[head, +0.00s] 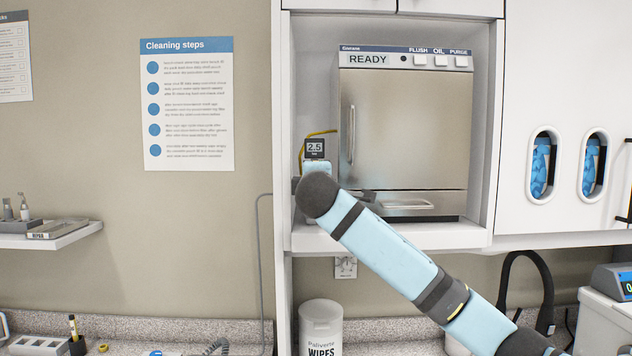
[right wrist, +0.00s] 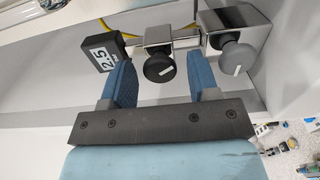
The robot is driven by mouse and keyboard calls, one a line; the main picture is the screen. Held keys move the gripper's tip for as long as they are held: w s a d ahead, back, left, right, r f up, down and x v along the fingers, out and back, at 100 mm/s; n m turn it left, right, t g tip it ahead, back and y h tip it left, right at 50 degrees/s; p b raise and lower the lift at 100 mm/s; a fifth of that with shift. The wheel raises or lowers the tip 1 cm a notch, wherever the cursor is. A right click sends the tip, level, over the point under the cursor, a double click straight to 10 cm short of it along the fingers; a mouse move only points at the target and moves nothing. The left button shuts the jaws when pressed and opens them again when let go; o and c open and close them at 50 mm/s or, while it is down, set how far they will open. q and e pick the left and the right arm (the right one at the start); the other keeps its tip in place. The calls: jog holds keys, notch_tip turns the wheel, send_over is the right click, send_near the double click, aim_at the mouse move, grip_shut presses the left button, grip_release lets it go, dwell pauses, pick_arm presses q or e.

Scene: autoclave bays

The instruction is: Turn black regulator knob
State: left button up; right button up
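The black regulator knob (right wrist: 159,68) shows in the right wrist view, round and dark with a white mark on its face. It sits on a metal fitting beside a black gauge display (right wrist: 102,54) reading 2.5. My right gripper (right wrist: 160,76) is open, with one blue finger on each side of the knob and a visible gap on both sides. In the head view my right arm reaches up to the display (head: 314,148) left of the autoclave; its wrist hides the knob and the fingers. My left gripper is not in view.
A second, greyer knob (right wrist: 238,65) is close by, just beyond the right finger in the wrist view. A yellow hose (head: 318,133) runs behind the display. The autoclave (head: 408,120) marked READY stands right of it in the bay, above the shelf edge (head: 390,240).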

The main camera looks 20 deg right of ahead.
jog(key=shift+s, duration=0.1)
jog(key=b+v, duration=0.3)
jog(key=v, duration=1)
jog(key=shift+s+b, duration=0.3)
jog(key=shift+a, duration=0.1)
